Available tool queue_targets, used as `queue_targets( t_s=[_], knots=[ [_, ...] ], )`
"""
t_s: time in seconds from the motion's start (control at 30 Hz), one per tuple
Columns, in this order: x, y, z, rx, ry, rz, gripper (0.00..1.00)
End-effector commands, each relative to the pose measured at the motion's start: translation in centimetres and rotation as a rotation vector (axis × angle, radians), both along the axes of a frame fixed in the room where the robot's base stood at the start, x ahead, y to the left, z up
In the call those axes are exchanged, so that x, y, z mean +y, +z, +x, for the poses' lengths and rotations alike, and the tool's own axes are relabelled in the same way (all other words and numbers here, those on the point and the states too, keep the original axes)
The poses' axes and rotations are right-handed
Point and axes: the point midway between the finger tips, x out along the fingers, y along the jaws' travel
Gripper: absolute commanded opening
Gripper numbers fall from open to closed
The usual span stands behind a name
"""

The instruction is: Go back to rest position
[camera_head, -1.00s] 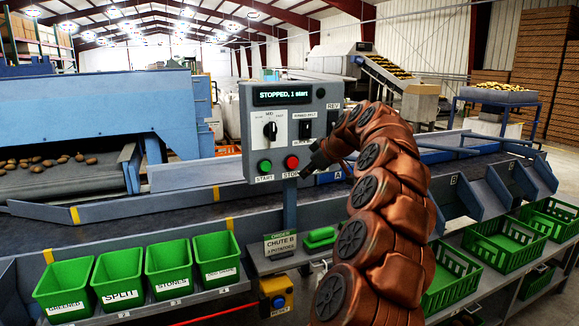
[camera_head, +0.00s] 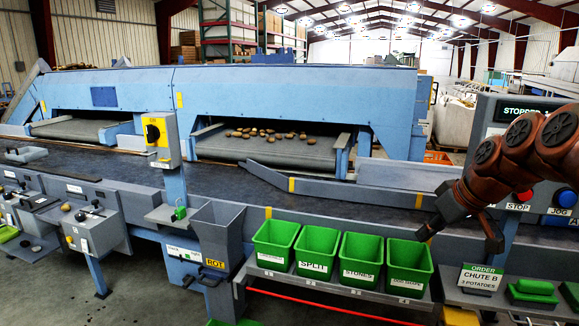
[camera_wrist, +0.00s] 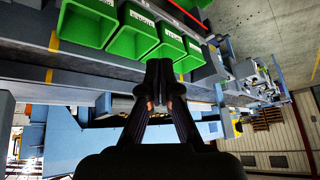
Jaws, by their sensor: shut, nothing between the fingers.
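My gripper (camera_head: 430,235) is at the right of the head view, at the end of my bent copper-brown arm. It hangs in the air near the rightmost green bin. In the wrist view my gripper (camera_wrist: 158,65) has its dark fingers together with nothing between them. The control panel (camera_head: 535,165) stands at the right edge, partly hidden behind my arm. Its display begins with "STOPPED", and the STOP and JOG labels show.
Several green bins (camera_head: 317,250) stand in a row along the front rail; they also show in the wrist view (camera_wrist: 130,42). Potatoes lie on the upper belt (camera_head: 265,150). A grey rot chute (camera_head: 215,235) and a yellow switch box (camera_head: 160,140) stand left.

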Motion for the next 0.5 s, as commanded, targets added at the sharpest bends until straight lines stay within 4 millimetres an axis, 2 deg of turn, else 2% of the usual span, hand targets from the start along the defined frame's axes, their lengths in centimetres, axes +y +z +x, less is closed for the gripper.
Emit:
queue_targets(
  t_s=[0.03, 0.2, 0.33, 0.5],
  knots=[
    [2.1, -0.2, -1.4, 0.036, 0.008, -0.002, 0.0],
    [7.5, -2.5, -6.8, 0.173, -0.003, -0.013, 0.0],
    [10.3, -4.5, -11.4, 0.277, -0.037, -0.038, 0.0],
    [12.5, -7.3, -18.0, 0.408, -0.107, -0.086, 0.0]
  ],
)
